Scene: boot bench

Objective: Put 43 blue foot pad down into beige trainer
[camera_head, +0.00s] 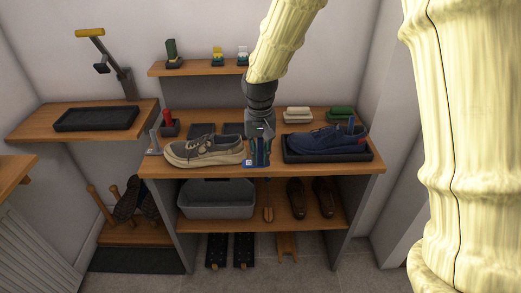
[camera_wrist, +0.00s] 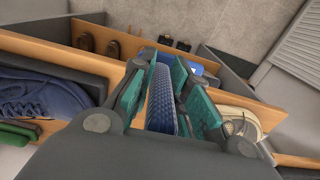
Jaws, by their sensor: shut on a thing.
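The beige trainer (camera_head: 203,151) stands on the bench top, toe to the left, just left of my gripper (camera_head: 259,158). Part of the trainer also shows at the right of the wrist view (camera_wrist: 243,122). My gripper (camera_wrist: 166,88) points down and its green-lined fingers are shut on a blue textured foot pad (camera_wrist: 161,102). The pad hangs between the fingers, beside the trainer's right end and not inside it. In the head view the fingers mostly hide the pad. Its 43 mark cannot be read.
A blue shoe (camera_head: 325,138) sits in a black tray (camera_head: 330,155) right of my gripper. A small blue-and-white item (camera_head: 249,163) is at the bench's front edge. Brushes (camera_head: 298,115) and a red-handled item (camera_head: 168,123) stand behind. A grey bin (camera_head: 216,204) is below.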

